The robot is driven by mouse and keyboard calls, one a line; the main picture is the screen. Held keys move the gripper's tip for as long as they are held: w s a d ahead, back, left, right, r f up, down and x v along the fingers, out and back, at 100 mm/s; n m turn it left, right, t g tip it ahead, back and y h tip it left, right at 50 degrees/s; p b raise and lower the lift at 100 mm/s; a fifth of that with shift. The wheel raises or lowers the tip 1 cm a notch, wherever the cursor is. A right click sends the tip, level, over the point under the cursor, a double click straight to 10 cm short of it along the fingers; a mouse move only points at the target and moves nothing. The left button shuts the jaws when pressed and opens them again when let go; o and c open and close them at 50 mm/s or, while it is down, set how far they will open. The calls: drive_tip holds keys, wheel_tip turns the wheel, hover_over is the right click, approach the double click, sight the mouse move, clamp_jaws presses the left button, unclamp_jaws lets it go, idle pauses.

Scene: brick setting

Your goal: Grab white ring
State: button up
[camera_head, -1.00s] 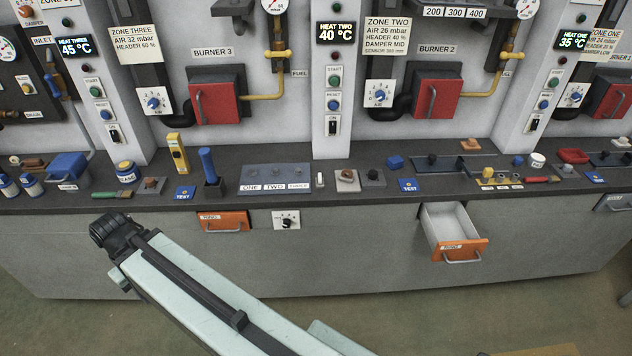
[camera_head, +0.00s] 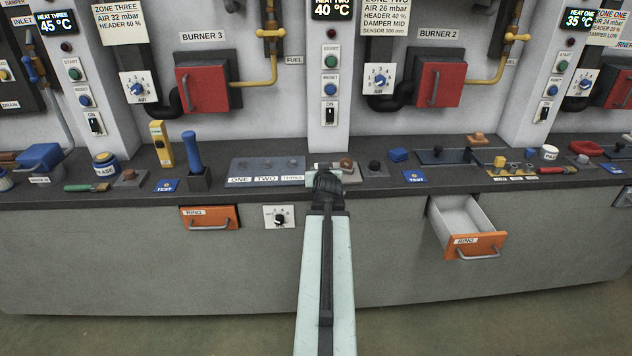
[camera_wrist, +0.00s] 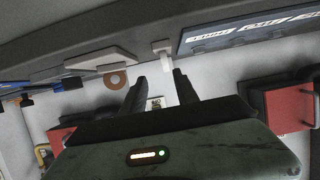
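No clear white ring shows. A small white upright piece (camera_wrist: 162,55) stands at the counter edge in the wrist view, ahead of the gap between my fingers; I cannot tell whether it is a ring. In the head view my arm mostly hides that spot. My gripper (camera_wrist: 158,77) is open, with two dark fingers apart and nothing seen between them. It also shows in the head view (camera_head: 327,188), at the counter's front edge in the middle.
A plate with a brown knob (camera_head: 346,165) and a labelled grey panel (camera_head: 265,166) flank my gripper. An open orange-fronted drawer (camera_head: 466,240) juts out at right; another orange-fronted drawer (camera_head: 210,217) is shut at left. A blue handle (camera_head: 192,150) stands tall left of the panel.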

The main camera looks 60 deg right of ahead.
sight(316, 164)
drive_tip(key=b+x, duration=0.1)
drive_tip(key=x, duration=0.1)
drive_tip(key=shift+w+d+f, duration=0.15)
drive_tip(key=shift+w+d, duration=0.1)
drive_tip(key=shift+w, duration=0.05)
drive_tip(key=b+x, duration=0.1)
drive_tip(key=x, duration=0.1)
drive_tip(key=w+x, duration=0.1)
drive_tip(key=x, duration=0.2)
drive_tip(key=shift+a+b, duration=0.15)
drive_tip(key=shift+b, duration=0.2)
drive_tip(key=shift+a, duration=0.1)
drive_tip(key=shift+s, duration=0.1)
clamp_jaws()
